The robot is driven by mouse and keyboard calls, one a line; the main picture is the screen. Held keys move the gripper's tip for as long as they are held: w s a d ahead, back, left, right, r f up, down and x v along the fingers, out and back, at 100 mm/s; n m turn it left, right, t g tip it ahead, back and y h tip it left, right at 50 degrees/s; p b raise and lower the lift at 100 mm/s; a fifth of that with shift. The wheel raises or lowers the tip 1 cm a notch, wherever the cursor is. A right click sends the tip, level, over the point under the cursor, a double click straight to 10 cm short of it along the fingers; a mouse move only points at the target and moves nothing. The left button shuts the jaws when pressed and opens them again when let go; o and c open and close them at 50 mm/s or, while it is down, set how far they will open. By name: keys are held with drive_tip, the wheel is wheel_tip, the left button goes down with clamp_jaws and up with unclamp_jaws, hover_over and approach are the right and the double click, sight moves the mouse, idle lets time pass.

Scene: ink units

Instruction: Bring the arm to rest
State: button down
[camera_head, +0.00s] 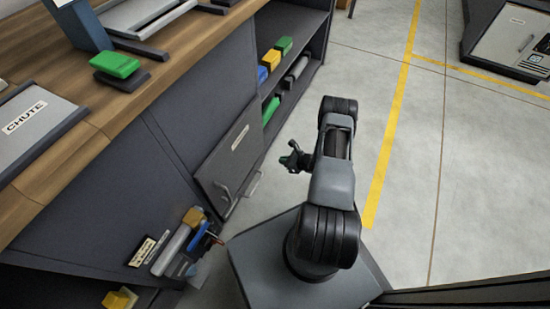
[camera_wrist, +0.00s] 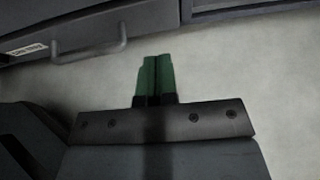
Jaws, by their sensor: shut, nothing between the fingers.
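My gripper (camera_head: 289,159) is at the end of my folded arm, above my base and to the right of the cabinet front in the head view. In the wrist view its two green fingers (camera_wrist: 155,78) lie side by side with no gap, shut and empty. Pale floor shows past the fingertips. The fingers touch nothing that I can see.
A wooden-topped workbench (camera_head: 181,69) runs along the left, with a handled cabinet door (camera_head: 228,158) and shelves of coloured units (camera_head: 271,60) below. A green unit (camera_head: 115,64) sits on top. Open floor (camera_head: 420,150) with yellow lines lies right.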

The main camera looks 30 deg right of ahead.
drive_tip(key=shift+p+v, duration=0.4)
drive_tip(key=shift+v, duration=1.4)
drive_tip(key=w+a+r+n+g+y+p, duration=0.1)
drive_tip(key=a+r+n+g+p, duration=0.3)
drive_tip(key=r, duration=0.9)
drive_tip(key=a+r+n+p, duration=0.3)
drive_tip(key=r+n+p, duration=0.25)
drive_tip(key=r, duration=0.75)
drive_tip(key=w+a+r+n+g+y+p, duration=0.1)
drive_tip(key=a+r+n+g+p, duration=0.3)
drive_tip(key=r, duration=0.9)
drive_tip(key=s+a+r+n+h+p, duration=0.1)
drive_tip(key=s+r+n+h+p, duration=0.2)
drive_tip(key=r, duration=1)
drive_tip(key=s+a+r+n+t+h+p, duration=0.1)
drive_tip(key=s+a+r+n+h+p, duration=0.1)
drive_tip(key=s+r+n+p, duration=0.5)
drive_tip(key=s+a+r+n+t+h+p, duration=0.1)
drive_tip(key=s+r+n+h+p, duration=0.3)
drive_tip(key=r+p, duration=0.6)
wheel_tip(320, 180, up, 9)
drive_tip(key=shift+s+a+r+n+p, duration=0.1)
drive_tip(key=shift+s+a+n+p, duration=0.4)
drive_tip(key=shift+s, duration=0.65)
